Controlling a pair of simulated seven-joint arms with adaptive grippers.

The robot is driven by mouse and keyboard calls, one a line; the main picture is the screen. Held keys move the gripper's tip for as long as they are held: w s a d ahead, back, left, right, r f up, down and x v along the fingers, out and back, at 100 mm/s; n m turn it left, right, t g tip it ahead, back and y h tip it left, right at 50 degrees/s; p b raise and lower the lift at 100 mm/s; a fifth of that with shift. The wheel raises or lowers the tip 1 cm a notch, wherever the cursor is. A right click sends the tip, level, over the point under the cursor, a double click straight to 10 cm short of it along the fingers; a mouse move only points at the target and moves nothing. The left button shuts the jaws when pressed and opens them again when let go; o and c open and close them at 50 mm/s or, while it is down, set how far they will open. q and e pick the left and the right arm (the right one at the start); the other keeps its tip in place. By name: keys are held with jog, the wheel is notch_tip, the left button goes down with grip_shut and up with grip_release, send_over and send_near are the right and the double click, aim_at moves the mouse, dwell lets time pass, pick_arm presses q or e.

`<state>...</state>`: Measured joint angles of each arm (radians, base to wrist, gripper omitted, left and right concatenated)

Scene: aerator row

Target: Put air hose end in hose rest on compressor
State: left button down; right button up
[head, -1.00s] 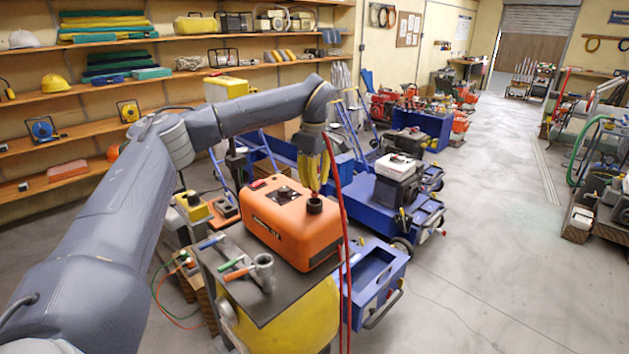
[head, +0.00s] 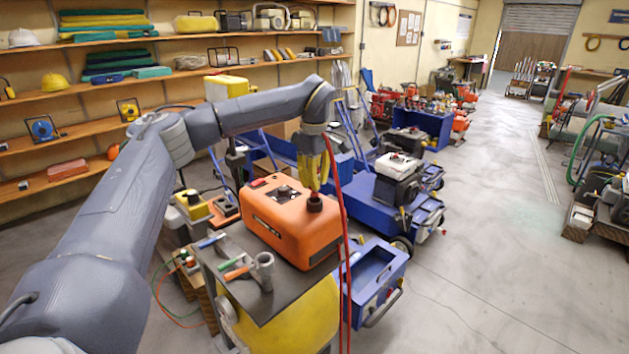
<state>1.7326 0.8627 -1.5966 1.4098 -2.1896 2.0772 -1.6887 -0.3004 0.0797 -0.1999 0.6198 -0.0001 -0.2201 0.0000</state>
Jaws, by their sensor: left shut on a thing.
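The compressor has an orange housing (head: 290,228) on a dark top plate above a yellow tank. A black round cup (head: 315,203), which looks like the hose rest, stands on the housing's right part. My left gripper (head: 316,187), with yellow fingers pointing down, is shut on the air hose end, directly above the cup. The hose end (head: 315,194) is mostly hidden by the fingers; its dark lower tip is at the cup's mouth. I cannot tell whether it is inside. The red air hose (head: 345,240) hangs down the compressor's right side. My right gripper is not in view.
A grey fitting (head: 264,266) and coloured-handled tools (head: 238,271) lie on the dark plate in front of the housing. A blue open tray (head: 374,272) is close on the right, and a blue cart (head: 404,212) stands behind.

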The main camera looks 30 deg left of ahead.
aim_at(315, 193)
pick_arm(q)
jog(key=shift+f, duration=1.9)
jog(key=c, duration=1.3)
grip_release()
jog(key=shift+c, duration=0.2)
jog(key=shift+r, duration=0.1)
